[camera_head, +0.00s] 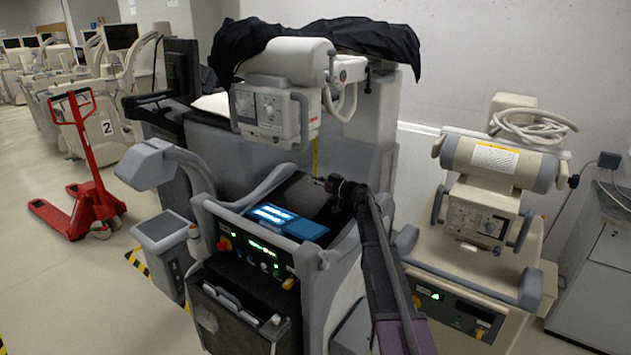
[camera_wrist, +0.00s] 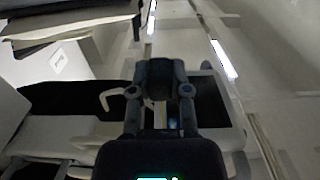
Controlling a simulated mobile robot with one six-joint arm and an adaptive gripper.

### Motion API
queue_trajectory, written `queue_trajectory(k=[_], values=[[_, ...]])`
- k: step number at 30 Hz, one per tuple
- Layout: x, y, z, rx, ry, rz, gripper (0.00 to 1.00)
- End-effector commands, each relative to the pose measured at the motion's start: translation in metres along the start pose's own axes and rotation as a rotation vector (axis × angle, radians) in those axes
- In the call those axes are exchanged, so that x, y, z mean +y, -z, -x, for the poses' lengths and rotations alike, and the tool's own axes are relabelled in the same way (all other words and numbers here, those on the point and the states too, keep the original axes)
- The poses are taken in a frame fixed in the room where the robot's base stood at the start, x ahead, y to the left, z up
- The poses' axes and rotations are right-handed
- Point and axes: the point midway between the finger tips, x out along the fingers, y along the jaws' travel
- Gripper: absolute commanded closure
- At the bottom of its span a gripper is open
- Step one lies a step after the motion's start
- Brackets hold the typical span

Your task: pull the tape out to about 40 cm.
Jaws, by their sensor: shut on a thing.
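The tape (camera_head: 315,157) shows in the head view as a thin yellow strip. It hangs upright below the grey-white unit (camera_head: 262,112) of the dark-draped cart. My gripper (camera_head: 333,184) is just below and right of the strip's visible lower end, above the cart's dark top. In the wrist view my gripper (camera_wrist: 160,72) points away from the camera with its dark fingers close together. It is shut on the tape's end, though the fingers hide the grip itself.
A second beige cart (camera_head: 480,215) stands close on the right. A red pallet jack (camera_head: 85,175) stands on open floor at the left.

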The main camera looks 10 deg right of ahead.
Motion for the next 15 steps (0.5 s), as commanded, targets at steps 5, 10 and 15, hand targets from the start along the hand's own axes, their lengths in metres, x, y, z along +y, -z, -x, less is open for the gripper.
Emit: queue_trajectory(k=[5, 10, 15], values=[[-0.0002, -0.0111, 0.0004, -0.002, 0.000, 0.001, 1.00], [-0.0001, -0.0102, 0.0004, -0.002, 0.000, 0.001, 1.00], [0.0001, -0.0100, 0.0003, -0.001, 0.000, 0.001, 0.73]])
